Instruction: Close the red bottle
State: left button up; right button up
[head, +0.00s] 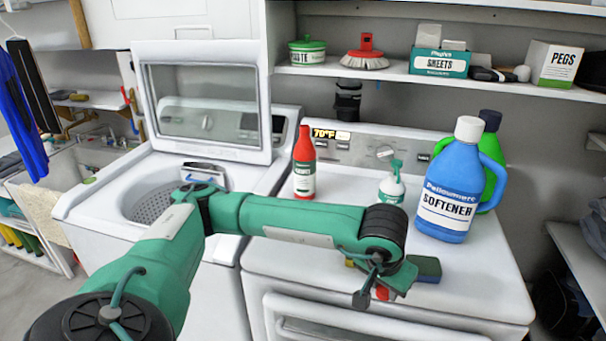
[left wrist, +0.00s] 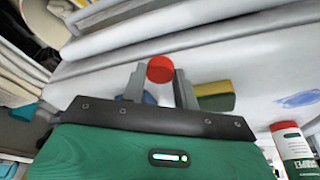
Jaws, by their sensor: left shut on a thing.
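The red bottle (head: 304,168), with a white and green label, stands upright on the white dryer top, left of its middle. Its red neck points up; I cannot tell whether its mouth is covered. Part of the bottle also shows at the lower right of the left wrist view (left wrist: 300,146). My left gripper (head: 373,293) is over the front of the dryer, nearer to me and right of the bottle, apart from it. In the left wrist view its two fingers (left wrist: 160,84) are shut on a small round red cap (left wrist: 160,68). My right gripper is not in view.
A yellow and green sponge (head: 427,269) lies close to my left gripper. The washer lid (head: 207,105) stands raised at left. A loaded shelf (head: 400,75) hangs above.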

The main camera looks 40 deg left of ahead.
aim_at(304, 158)
jog(key=j+u, duration=0.5)
jog(key=j, duration=0.3)
jog(key=j+u, duration=0.45)
jog(key=j, duration=0.3)
